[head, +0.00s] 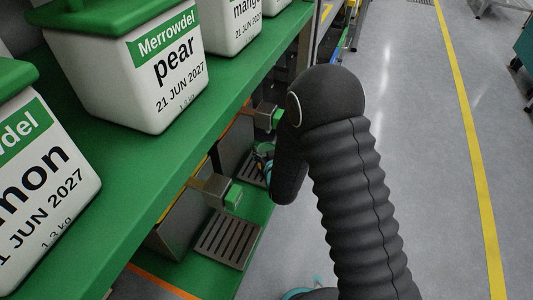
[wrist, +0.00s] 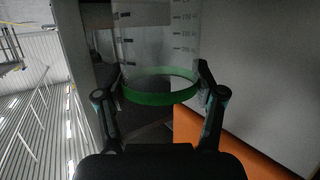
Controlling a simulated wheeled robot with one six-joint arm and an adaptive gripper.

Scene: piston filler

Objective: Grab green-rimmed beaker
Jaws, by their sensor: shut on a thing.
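The green-rimmed beaker (wrist: 160,97) fills the upper middle of the wrist view. It is clear, with dark graduation marks on its wall, and its green rim is on the side nearer me. My gripper (wrist: 160,82) has one finger on each side of the beaker, close against it at the rim, and is shut on it. The beaker's far end is cut off by the top of the picture. In the head view my gripper (head: 264,158) shows only as a small bit beside my dark arm, near the nozzles under the green shelf. The beaker cannot be made out there.
White tubs (head: 165,75) with green labels stand on a green shelf (head: 185,160). Below it, metal nozzles with green tips (head: 233,196) sit above slotted drip trays (head: 228,238). An orange strip (wrist: 240,150) crosses the wrist view. Grey floor is clear at right.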

